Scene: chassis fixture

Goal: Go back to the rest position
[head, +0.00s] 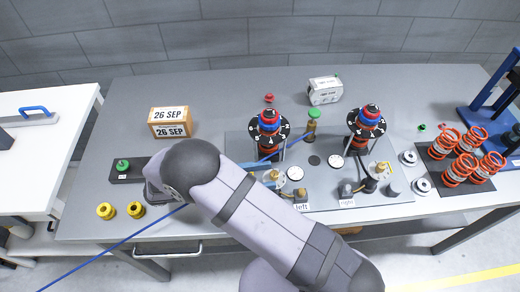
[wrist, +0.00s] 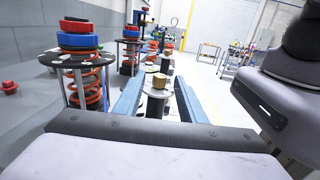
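In the wrist view my gripper (wrist: 160,78) shows two blue fingers held apart. A brass-coloured nut (wrist: 159,80) on a grey post shows between the fingers, with gaps on both sides; it appears to stand beyond them. I see nothing clamped. In the head view the left strut (head: 269,126) and the right strut (head: 366,124) stand upright on the fixture plate, each with a numbered black disc and red and blue rings.
A dated box (head: 170,122) and a dark pad with a green-topped part (head: 122,165) are at the left. Yellow rings (head: 106,210) lie near the front edge. Orange springs (head: 465,155) and a blue press (head: 495,105) stand at the right. A grey wall (head: 250,35) closes the back.

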